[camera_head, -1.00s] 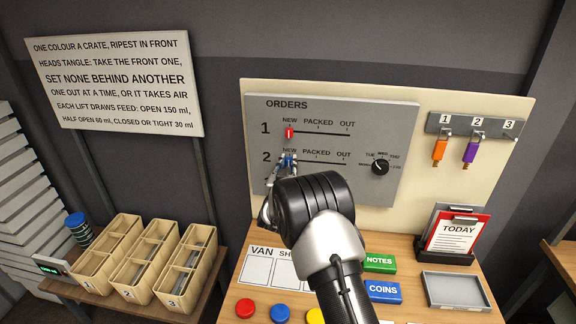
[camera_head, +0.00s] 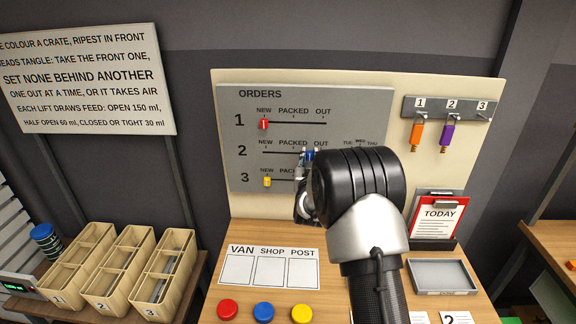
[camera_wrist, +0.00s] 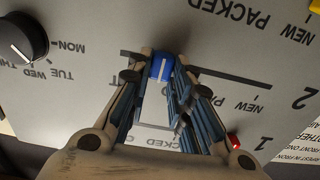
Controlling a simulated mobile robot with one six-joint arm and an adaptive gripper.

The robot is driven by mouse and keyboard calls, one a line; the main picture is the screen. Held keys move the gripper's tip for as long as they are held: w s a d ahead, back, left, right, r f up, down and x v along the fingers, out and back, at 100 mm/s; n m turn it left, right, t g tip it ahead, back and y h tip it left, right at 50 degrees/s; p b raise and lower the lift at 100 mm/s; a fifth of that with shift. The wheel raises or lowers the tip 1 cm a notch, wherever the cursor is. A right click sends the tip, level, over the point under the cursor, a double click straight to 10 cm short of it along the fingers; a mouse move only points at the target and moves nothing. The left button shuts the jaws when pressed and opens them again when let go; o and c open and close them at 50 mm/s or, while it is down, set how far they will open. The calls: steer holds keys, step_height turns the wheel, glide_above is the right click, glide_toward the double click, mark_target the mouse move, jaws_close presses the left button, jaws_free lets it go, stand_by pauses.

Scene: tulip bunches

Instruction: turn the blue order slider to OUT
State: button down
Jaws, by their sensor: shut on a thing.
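The blue order slider (camera_head: 309,154) is on row 2 of the grey ORDERS panel (camera_head: 360,105). In the head view it sits between PACKED and OUT, closer to the OUT label (camera_head: 321,143). In the wrist view the blue slider (camera_wrist: 161,66) is between the fingertips, a little short of the left end of its slot, and the panel's writing is upside down. My gripper (camera_wrist: 163,74) is shut on the slider. In the head view my black wrist hides the right part of rows 2 and 3 and most of the day dial.
The red slider (camera_head: 263,124) is at NEW on row 1, and the yellow slider (camera_head: 267,182) is at NEW on row 3. Keys with orange (camera_head: 417,135) and purple (camera_head: 447,135) tags hang to the right. A grey tray (camera_head: 443,275) lies on the table below.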

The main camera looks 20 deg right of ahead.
steer(key=d, duration=0.1)
steer(key=s+d+b, duration=0.1)
steer(key=d, duration=0.1)
steer(key=shift+s+d, duration=0.1)
steer(key=shift+d, duration=0.15)
steer(key=c, duration=1.4)
jaws_free()
steer(key=shift+c, duration=0.2)
steer(key=v, duration=1.2)
steer(key=shift+r, duration=0.1)
